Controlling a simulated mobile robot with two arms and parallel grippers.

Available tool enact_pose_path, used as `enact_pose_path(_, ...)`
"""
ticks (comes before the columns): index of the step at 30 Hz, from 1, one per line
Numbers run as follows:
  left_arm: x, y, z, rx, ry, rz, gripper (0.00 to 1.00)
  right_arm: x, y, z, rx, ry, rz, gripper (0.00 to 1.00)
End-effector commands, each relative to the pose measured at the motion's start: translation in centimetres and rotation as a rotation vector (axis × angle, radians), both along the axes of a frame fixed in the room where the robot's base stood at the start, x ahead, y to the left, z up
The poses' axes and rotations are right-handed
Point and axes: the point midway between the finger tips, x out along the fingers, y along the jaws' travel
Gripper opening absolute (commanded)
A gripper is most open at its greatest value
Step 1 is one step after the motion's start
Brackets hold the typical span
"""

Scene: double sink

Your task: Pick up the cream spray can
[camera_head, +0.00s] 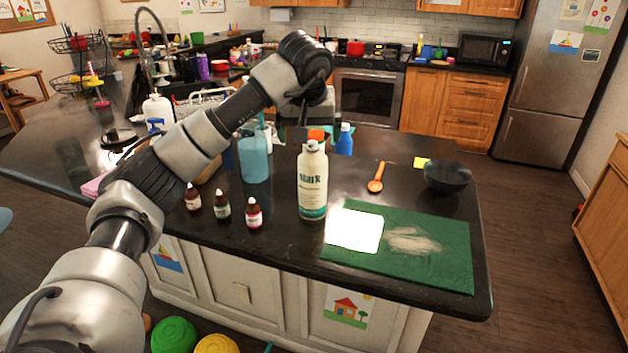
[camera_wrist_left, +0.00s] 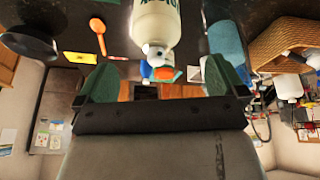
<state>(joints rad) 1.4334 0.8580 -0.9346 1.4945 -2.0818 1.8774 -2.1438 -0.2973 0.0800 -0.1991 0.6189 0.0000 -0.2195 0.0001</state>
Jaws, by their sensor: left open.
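The cream spray can (camera_head: 313,182) stands upright on the dark counter. It has a white nozzle top and teal lettering. My left gripper (camera_head: 303,118) is at the height of the can's top, partly hidden by my own wrist. My right gripper is not in view.
Small dropper bottles (camera_head: 222,205) and a blue cup (camera_head: 254,158) stand left of the can. A blue bottle (camera_head: 345,140) is behind it. A green mat (camera_head: 440,263), an orange spoon (camera_head: 376,180) and a dark bowl (camera_head: 447,178) lie to its right.

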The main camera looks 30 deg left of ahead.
Motion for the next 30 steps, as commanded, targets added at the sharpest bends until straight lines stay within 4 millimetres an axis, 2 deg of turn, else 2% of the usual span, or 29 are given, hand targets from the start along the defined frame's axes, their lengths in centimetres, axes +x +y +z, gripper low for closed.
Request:
enact_pose_path(1, 0.2, 0.1, -0.6, -0.001, 0.004, 0.001, 0.99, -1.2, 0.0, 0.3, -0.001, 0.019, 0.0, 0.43)
enact_pose_path(5, 0.6, 0.3, -1.5, -0.001, 0.001, 0.0, 0.99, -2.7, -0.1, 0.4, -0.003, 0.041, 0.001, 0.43)
enact_pose_path(8, 0.8, 0.4, -2.1, -0.002, 0.003, 0.0, 0.99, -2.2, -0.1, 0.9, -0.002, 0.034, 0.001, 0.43)
enact_pose_path(15, 2.0, 1.1, -5.2, -0.003, 0.002, 0.0, 0.99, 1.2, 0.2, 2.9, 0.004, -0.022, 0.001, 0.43)
enact_pose_path(19, 2.3, 1.2, -6.2, -0.003, 0.0, -0.001, 0.99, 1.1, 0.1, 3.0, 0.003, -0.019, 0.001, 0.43)
enact_pose_path(25, 2.4, 1.2, -6.3, -0.003, -0.002, -0.002, 0.99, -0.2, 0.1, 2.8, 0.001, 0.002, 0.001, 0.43)
enact_pose_path(26, 2.4, 1.2, -6.3, -0.003, -0.002, -0.002, 0.98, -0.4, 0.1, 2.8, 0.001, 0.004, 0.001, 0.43)
enact_pose_path(30, 2.4, 1.2, -6.3, -0.002, -0.002, -0.001, 0.77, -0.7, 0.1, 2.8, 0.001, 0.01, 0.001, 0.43)
